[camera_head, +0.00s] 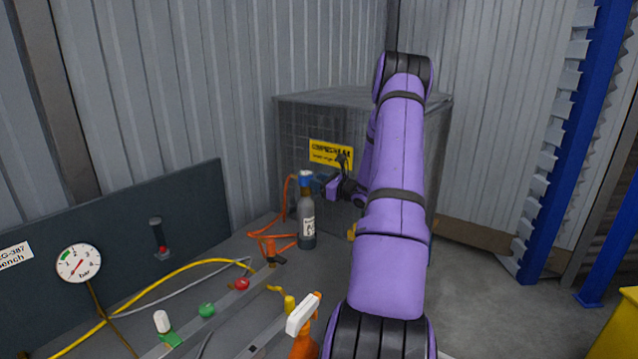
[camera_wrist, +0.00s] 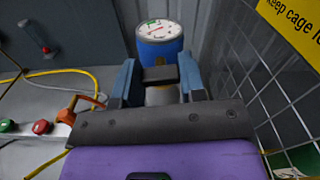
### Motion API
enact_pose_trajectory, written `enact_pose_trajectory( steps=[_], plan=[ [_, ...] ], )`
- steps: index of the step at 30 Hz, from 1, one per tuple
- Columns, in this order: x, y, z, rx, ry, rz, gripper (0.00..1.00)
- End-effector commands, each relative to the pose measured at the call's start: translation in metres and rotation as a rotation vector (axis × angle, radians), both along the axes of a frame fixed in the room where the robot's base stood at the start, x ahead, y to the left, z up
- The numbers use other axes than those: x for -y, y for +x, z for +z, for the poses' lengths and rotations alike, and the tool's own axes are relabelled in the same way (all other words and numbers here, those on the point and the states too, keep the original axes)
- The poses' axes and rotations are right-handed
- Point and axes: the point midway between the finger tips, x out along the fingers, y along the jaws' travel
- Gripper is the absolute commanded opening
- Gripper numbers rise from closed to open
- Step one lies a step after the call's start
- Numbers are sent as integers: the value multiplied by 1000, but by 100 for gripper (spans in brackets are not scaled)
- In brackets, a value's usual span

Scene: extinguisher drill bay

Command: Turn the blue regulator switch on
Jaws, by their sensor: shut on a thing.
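The blue regulator (camera_head: 305,180) sits on top of a grey gas bottle (camera_head: 307,215) at the back of the bench. In the wrist view the regulator (camera_wrist: 158,50) has a white dial on top and a dark switch (camera_wrist: 160,74) on its near side. My gripper (camera_head: 324,182) reaches the regulator from the right. In the wrist view its two blue fingers (camera_wrist: 157,82) stand on either side of the dark switch and are shut on it. The contact faces are partly hidden, and the switch's setting cannot be told.
A grey mesh cage (camera_head: 290,140) with a yellow sign (camera_head: 331,153) stands close behind the bottle. Orange and yellow hoses (camera_head: 180,275) lie on the bench. Green (camera_head: 207,310) and red (camera_head: 242,284) knobs and an orange spray bottle (camera_head: 303,340) are nearer. Open floor lies to the right.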

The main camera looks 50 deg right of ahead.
Motion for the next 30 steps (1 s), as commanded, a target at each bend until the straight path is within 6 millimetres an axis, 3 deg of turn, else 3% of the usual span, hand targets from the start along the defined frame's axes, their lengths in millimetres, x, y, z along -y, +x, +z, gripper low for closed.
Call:
enact_pose_trajectory(
  steps=[30],
  plan=[
    [-3, 0, -3, -3, -943, 0, 14]
  ],
)
